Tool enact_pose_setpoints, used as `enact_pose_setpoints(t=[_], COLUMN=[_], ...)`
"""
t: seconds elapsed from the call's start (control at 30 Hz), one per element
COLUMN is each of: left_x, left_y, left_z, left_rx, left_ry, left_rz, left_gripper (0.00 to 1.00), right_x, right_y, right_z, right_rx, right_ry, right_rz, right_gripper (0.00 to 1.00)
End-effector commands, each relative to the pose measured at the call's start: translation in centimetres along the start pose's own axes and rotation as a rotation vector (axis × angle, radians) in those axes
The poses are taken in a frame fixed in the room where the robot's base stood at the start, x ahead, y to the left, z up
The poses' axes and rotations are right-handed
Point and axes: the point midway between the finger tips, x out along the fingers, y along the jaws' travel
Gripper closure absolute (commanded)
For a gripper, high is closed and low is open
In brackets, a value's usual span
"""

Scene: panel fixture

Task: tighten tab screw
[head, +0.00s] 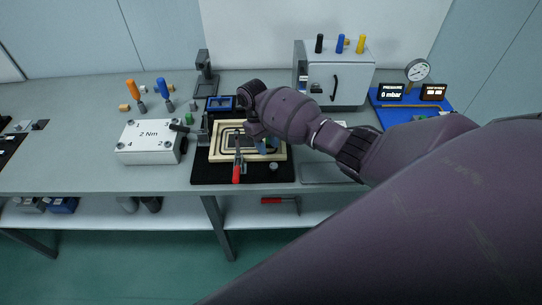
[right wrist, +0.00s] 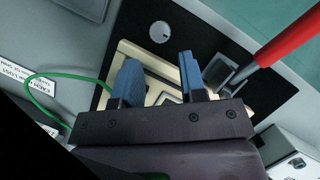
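The panel fixture, a cream frame (head: 216,154) with black grooves, lies on a black mat (head: 205,173) on the bench. A red-handled clamp (head: 237,170) stands at its front; the handle also shows in the right wrist view (right wrist: 288,36). My right gripper (head: 264,147) is over the right part of the frame. In the right wrist view its two blue fingers (right wrist: 159,76) are apart with nothing held between them. I cannot make out the tab screw; the gripper and arm hide part of the frame. My left gripper is not in view.
A white box marked 2 Nm (head: 151,143) stands left, with orange (head: 133,90) and blue (head: 162,88) drivers behind it. A grey cabinet (head: 335,78) and pressure gauge (head: 417,70) stand at back right. A round silver knob (head: 273,166) is on the mat. A green cable (right wrist: 45,113) loops beside the gripper.

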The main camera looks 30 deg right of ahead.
Motion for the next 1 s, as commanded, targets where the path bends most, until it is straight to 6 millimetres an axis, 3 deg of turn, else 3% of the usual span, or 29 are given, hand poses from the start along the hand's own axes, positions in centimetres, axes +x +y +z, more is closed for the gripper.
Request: enact_pose_setpoints(t=[0.1, 0.33, 1.0], left_x=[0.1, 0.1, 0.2], left_y=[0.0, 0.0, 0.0], left_z=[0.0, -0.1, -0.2], left_rx=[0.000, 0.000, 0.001], left_ry=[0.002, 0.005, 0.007], left_rz=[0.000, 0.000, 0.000], left_gripper=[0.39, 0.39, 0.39], right_x=[-2.1, -4.2, -4.1], right_y=[0.0, 0.0, -0.2], right_z=[0.0, 0.0, 0.1], right_rx=[-0.001, 0.000, -0.005], right_ry=[0.003, 0.002, 0.004], right_rz=[0.001, 0.000, 0.001], right_gripper=[0.62, 0.62, 0.62])
